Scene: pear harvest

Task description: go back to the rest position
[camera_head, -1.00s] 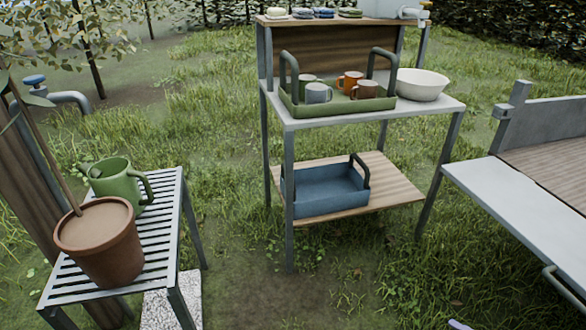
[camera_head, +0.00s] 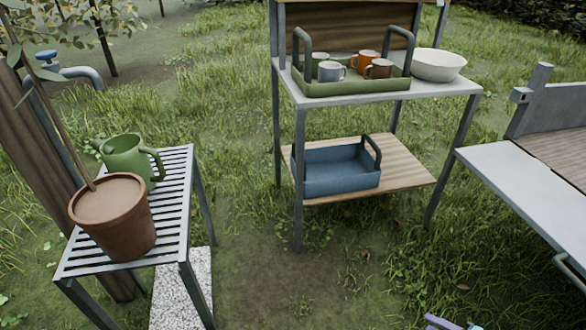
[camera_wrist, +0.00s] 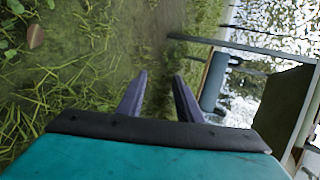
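My gripper (camera_wrist: 160,90) shows in the wrist view with its two dark fingers apart. Grass and bare soil show between and beyond the fingers, and nothing is held. In the head view, only a small greyish-purple piece that looks like a fingertip shows at the bottom edge, right of the middle; the rest of my gripper is out of that frame.
A potting stand holds a green tray (camera_head: 355,88) with several mugs, a white bowl (camera_head: 438,66), and a blue tray (camera_head: 340,180) below. A slatted bench (camera_head: 175,205) carries a plant pot (camera_head: 115,220) and a green watering can (camera_head: 125,155). A grey bench (camera_head: 520,175) stands right. Grass between is clear.

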